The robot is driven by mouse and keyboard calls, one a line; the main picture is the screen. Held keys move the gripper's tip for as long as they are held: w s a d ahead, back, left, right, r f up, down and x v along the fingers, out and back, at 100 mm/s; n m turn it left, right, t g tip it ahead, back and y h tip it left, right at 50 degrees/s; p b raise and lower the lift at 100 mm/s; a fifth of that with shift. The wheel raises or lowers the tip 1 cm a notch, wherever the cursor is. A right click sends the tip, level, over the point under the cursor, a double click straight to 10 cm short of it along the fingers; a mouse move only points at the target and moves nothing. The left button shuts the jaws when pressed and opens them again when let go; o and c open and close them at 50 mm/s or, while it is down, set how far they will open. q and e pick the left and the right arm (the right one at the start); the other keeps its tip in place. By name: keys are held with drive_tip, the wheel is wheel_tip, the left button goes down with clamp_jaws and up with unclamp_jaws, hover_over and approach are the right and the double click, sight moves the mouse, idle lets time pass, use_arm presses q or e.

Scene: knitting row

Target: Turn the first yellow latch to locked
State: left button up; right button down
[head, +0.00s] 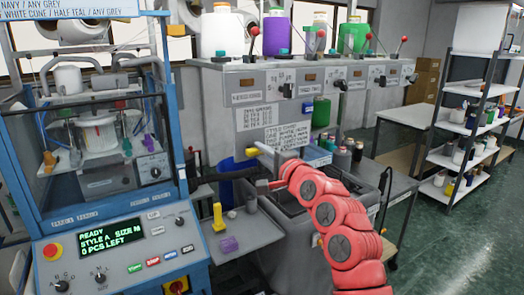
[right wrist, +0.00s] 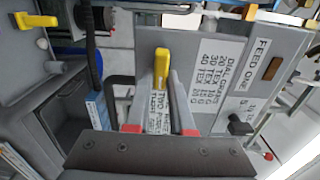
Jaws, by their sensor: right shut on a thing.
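A yellow latch (head: 253,151) shows at the lower left of the grey machine front in the head view. In the right wrist view this latch (right wrist: 162,64) stands upright, with its lower part between the fingertips. My right gripper (head: 263,152) reaches it from the right and is shut on it. The fingers (right wrist: 160,80) converge on the latch in the right wrist view. The latch's mount is partly hidden by the fingers. I cannot tell from its angle whether it is locked. My left gripper is not in view.
Another yellow handle (right wrist: 38,20) is at the wrist view's upper left. In the head view, a blue-framed machine (head: 180,100) stands left, with a yellow part (head: 218,217) and purple block (head: 229,243) beside it. A shelf rack (head: 470,130) stands right. Green floor (head: 450,240) is open.

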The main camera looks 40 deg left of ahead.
drive_tip(key=shift+f, duration=0.1)
drive_tip(key=c, duration=0.8)
unclamp_jaws()
drive_tip(key=shift+d, duration=0.1)
drive_tip(key=b+v, duration=0.5)
drive_tip(key=v, duration=1.2)
drive_tip(key=shift+d, duration=0.1)
